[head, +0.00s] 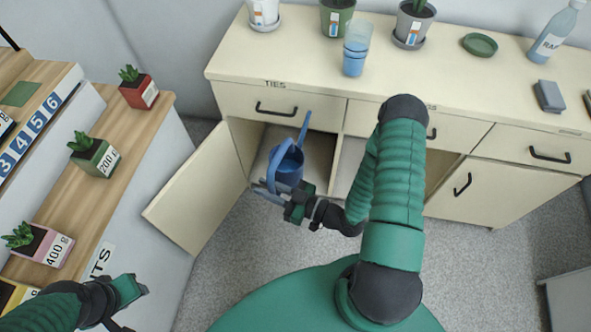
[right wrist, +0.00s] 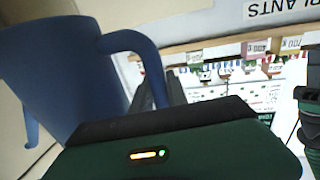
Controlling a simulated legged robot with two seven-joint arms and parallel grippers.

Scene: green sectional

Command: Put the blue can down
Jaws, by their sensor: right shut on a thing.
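The blue can (head: 287,166) is a watering can with a long spout and a curved handle. In the head view it is in front of the open lower cabinet (head: 316,150), below the drawer marked TIES. My right gripper (head: 268,188) is shut on the blue can by its handle. In the right wrist view the can (right wrist: 62,70) fills the left side, and its handle curves down to the fingers. Whether its base touches anything is unclear. My left gripper (head: 132,288) is at the lower left, away from the can; its finger opening is unclear.
The cabinet door (head: 200,190) stands open to the left. The cream countertop (head: 440,65) carries potted plants, stacked blue cups (head: 356,50), a green saucer (head: 480,44) and a bottle (head: 556,34). A wooden stepped shelf (head: 130,125) with several succulents stands at the left.

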